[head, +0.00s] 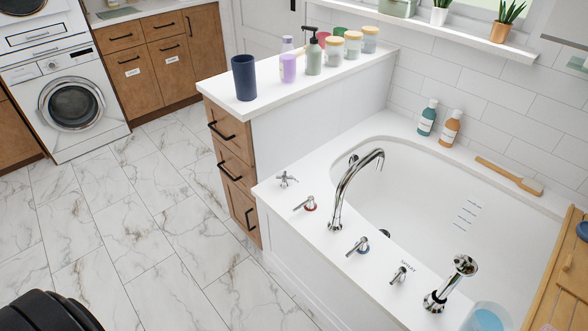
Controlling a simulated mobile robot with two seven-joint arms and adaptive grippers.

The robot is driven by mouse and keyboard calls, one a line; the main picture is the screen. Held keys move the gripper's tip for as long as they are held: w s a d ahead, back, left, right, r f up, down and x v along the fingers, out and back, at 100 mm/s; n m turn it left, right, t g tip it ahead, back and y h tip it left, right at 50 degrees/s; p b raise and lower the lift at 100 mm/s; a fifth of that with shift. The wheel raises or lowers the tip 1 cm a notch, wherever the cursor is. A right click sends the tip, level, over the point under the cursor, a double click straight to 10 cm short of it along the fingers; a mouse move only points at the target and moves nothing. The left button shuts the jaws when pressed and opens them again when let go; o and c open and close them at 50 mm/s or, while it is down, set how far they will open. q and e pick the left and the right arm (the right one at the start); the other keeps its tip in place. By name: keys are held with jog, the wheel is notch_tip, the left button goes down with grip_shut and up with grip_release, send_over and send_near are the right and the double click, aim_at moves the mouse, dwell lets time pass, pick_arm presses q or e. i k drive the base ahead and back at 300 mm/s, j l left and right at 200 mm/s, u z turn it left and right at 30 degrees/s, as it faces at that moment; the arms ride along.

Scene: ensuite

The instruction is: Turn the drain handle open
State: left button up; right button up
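The white bathtub (330,170) fills the right side of the head view, with several chrome fittings along its near rim. A small chrome handle (400,274) stands beside small dark lettering (408,266) that is hard to read; it appears to be the drain handle. How far it is turned I cannot tell. A dark round drain opening (385,234) shows inside the tub, near the rim. Neither of my grippers is in view.
The tall curved spout (345,190), a blue-marked handle (358,246), a red-marked handle (306,203), a cross-shaped knob (287,179) and a hand shower (450,285) share the rim. A wooden board (560,275) crosses the tub at right. The tiled floor (140,240) at left is clear.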

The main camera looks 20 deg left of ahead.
aim_at(284, 180)
jog(key=i+j, duration=0.1)
jog(key=j, duration=0.35)
jog(key=i+j, duration=0.15)
jog(key=j, duration=0.3)
jog(key=i+j+z, duration=0.1)
jog(key=j, duration=0.35)
jog(key=i+j, duration=0.1)
jog(key=j, duration=0.35)
